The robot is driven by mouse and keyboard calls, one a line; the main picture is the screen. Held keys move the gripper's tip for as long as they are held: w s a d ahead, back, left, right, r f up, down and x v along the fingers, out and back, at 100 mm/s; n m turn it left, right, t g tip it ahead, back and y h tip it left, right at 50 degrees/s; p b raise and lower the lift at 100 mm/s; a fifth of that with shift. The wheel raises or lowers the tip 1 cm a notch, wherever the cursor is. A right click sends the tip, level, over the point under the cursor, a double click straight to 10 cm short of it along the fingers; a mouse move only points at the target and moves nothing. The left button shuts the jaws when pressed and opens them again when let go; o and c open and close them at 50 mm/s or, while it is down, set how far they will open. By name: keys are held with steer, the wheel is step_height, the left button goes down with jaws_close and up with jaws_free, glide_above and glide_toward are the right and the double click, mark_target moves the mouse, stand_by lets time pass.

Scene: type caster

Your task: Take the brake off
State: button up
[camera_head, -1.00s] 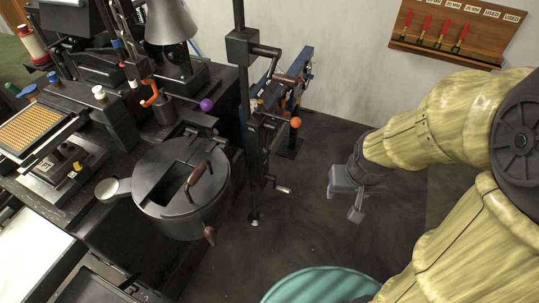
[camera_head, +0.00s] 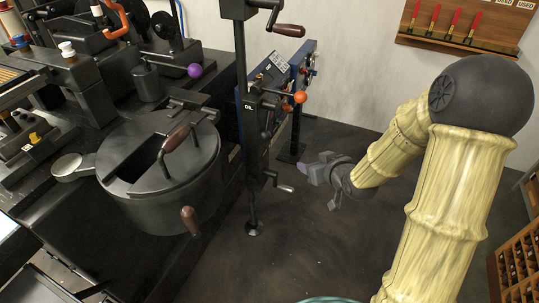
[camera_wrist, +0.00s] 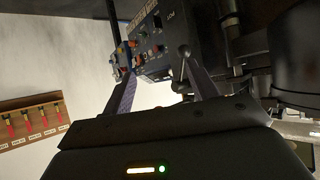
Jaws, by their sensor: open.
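My gripper (camera_head: 317,188) is open and empty in the head view, in free air to the right of the black post (camera_head: 243,120). In the head view, an orange-ball lever (camera_head: 300,97) juts from the post area, a purple-ball lever (camera_head: 194,70) stands on the machine, and an orange hooked handle (camera_head: 118,20) is behind it. No label marks any of them as the brake. In the wrist view, my open fingers (camera_wrist: 160,88) point toward the control panel (camera_wrist: 148,42). A dark ball-ended lever (camera_wrist: 184,52) appears near the right finger; I cannot tell its distance.
The round lidded pot (camera_head: 160,165) with wooden handles stands at the left. A crank (camera_head: 285,188) sticks out low from the post. A wall rack (camera_head: 460,35) holds red-handled tools. A wooden rack (camera_head: 518,255) is at the lower right. Dark floor is open beneath my gripper.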

mark_target(268, 139)
steer(key=w+a+f+t+y+b, duration=0.3)
steer(key=f+y+b, duration=0.2)
steer(key=b, duration=0.5)
steer(key=shift+a+f+n+t+y, duration=0.2)
steer(key=shift+f+n+t+y, duration=0.15)
steer(key=shift+f, duration=0.6)
steer(key=shift+w, duration=0.1)
steer(key=b+x, duration=0.2)
steer(key=x, duration=1.4)
steer(key=shift+w+a, duration=0.4)
steer(key=shift+w, duration=0.15)
